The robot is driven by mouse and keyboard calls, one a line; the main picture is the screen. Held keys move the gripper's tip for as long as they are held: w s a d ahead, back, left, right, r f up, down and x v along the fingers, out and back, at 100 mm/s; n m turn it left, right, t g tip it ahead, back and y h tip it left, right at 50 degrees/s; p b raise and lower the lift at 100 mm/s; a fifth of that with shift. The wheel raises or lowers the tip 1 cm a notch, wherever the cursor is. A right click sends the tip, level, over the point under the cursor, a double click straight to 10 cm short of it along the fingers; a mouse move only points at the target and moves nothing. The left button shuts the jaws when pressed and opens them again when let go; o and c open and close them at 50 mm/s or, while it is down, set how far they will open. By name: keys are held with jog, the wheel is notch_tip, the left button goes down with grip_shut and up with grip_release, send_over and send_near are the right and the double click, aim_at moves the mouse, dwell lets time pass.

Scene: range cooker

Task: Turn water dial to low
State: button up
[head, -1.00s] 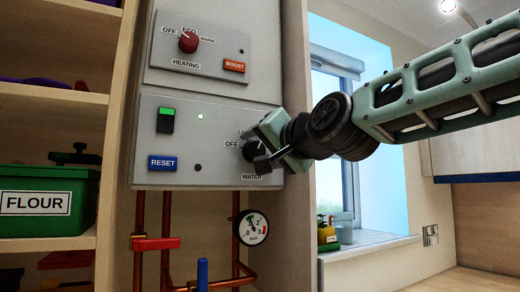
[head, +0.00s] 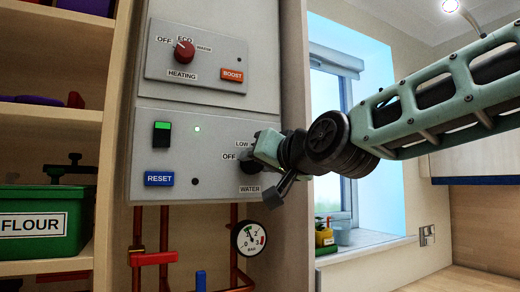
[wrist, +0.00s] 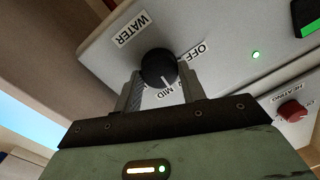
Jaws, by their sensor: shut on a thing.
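The black water dial (wrist: 158,66) is on the grey boiler panel. In the wrist view its white mark points down toward the MID label (wrist: 165,97). The OFF label (wrist: 197,51) is at its right. In the head view the dial (head: 247,165) is partly hidden by my gripper (head: 254,160), with LOW (head: 243,145) above it and OFF (head: 229,156) at its left. My gripper (wrist: 160,85) is shut on the dial, one finger on each side. The right finger covers part of the lettering.
The red heating dial (head: 184,52) and boost button (head: 233,75) sit above. The blue reset button (head: 159,179) and green-lit switch (head: 162,134) are on the left. Pipes and a pressure gauge (head: 249,238) are below. A window recess is at the right.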

jog(key=shift+a+r+n+h+p, duration=0.1)
jog(key=shift+n+h+p, duration=0.05)
jog(key=shift+n+p, duration=1.15)
jog(key=shift+r+n+h+p, duration=0.1)
jog(key=shift+n+h+p, duration=0.05)
jog(key=shift+n+p, duration=1.15)
jog(key=shift+f, duration=0.15)
jog(key=o, duration=1)
jog(key=shift+s, duration=0.1)
jog(key=p+v, duration=0.3)
jog(key=v, duration=0.4)
jog(key=p+v, duration=0.2)
jog(key=v, duration=0.6)
jog(key=shift+s+r+p, duration=0.1)
jog(key=shift+r+p, duration=0.15)
jog(key=shift+p, duration=0.15)
